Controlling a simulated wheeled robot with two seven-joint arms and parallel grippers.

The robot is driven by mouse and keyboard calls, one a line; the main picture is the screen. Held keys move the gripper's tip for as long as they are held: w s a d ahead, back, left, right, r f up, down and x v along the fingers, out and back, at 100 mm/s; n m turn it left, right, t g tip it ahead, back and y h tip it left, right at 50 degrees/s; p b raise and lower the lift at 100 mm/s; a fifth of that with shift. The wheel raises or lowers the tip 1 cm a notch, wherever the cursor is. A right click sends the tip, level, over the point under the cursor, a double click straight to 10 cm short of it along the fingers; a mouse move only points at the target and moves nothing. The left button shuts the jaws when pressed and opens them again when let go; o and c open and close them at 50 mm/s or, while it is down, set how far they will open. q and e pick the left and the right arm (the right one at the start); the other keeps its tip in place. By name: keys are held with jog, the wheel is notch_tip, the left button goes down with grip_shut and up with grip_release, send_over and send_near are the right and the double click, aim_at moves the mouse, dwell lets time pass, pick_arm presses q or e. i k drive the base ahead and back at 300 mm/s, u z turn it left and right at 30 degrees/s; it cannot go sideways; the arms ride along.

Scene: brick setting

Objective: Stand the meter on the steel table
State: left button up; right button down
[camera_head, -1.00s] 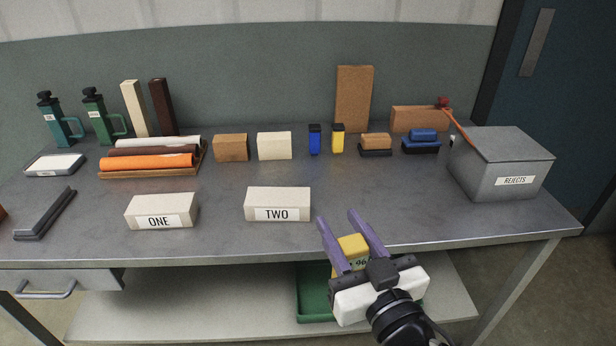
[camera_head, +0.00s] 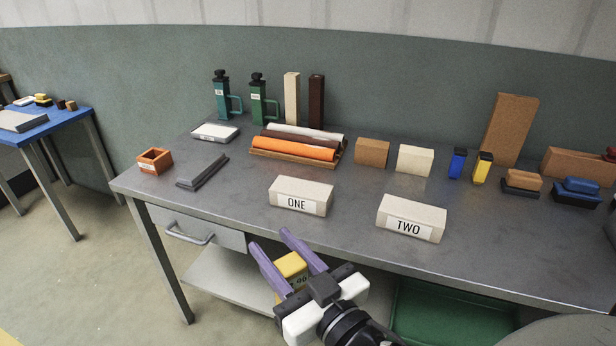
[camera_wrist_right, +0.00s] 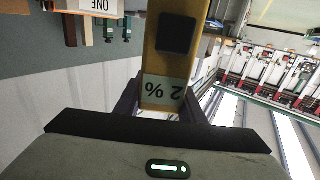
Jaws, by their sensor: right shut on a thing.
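The yellow meter (camera_head: 291,265) is between the purple fingers of my right gripper (camera_head: 270,243), in front of the table's front edge in the head view. My right gripper is shut on it. In the right wrist view the meter (camera_wrist_right: 165,62) shows a dark square and a pale display reading "2 %", upside down. The steel table (camera_head: 345,205) stands beyond the gripper, with bare metal along its front and middle. My left gripper is not in view.
Blocks marked ONE (camera_head: 297,204) and TWO (camera_head: 408,228) stand near the front edge. An orange-brown open box (camera_head: 154,160) and a dark angle piece (camera_head: 203,171) lie at the left. A blue table (camera_head: 62,122) stands far left.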

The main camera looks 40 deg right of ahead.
aim_at(526, 250)
jog(key=u, duration=1.4)
jog(key=k, duration=1.75)
jog(key=z, duration=1.1)
